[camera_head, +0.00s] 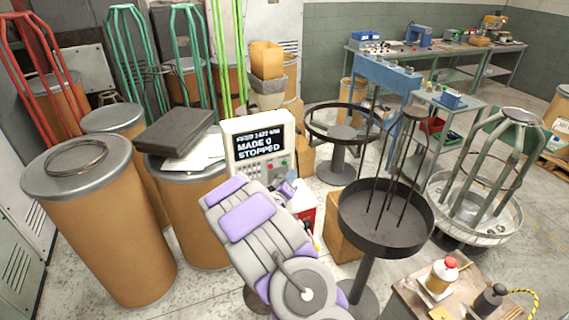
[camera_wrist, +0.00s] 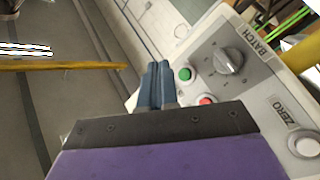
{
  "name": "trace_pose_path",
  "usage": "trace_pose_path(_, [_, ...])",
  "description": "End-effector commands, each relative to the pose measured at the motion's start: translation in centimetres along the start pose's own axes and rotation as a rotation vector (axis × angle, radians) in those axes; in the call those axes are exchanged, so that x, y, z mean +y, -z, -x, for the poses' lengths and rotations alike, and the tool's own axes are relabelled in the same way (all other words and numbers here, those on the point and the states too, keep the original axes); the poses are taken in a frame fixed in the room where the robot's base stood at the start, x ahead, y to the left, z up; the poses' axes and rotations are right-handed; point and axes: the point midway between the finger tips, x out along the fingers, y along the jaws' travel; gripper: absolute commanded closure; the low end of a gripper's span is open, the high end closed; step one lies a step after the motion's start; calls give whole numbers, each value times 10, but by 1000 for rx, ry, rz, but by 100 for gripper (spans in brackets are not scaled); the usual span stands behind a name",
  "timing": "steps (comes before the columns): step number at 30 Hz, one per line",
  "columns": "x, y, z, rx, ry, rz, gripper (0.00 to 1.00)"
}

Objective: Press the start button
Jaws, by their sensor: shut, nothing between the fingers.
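The control box (camera_head: 236,138) stands in the middle of the head view, and its screen (camera_head: 262,145) reads "MADE 0" and "STOPPED". In the wrist view its panel (camera_wrist: 262,88) carries a green button (camera_wrist: 184,74), most likely the start button, and a red button (camera_wrist: 206,99). My gripper (camera_wrist: 160,66) is shut and empty. Its fingertips appear just left of the green button in the wrist view; I cannot tell whether they touch the panel. In the head view my gripper (camera_head: 289,182) is near the lower right of the box, partly hidden by my arm.
The panel also has a BATCH knob (camera_wrist: 228,60) and a white ZERO button (camera_wrist: 303,142). A black round tray stand (camera_head: 385,245) is right of my arm. Cardboard drums (camera_head: 105,225) stand at left. A workbench (camera_head: 405,290) is at the lower right.

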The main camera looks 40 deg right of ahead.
Motion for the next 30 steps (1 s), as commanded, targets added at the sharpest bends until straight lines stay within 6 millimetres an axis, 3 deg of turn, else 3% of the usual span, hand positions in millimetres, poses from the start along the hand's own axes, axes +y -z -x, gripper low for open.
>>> trace_pose_path(9, [-12,13,-18,-2,1,-1,100])
trace_pose_path(30, [-14,13,-19,-2,1,0,100])
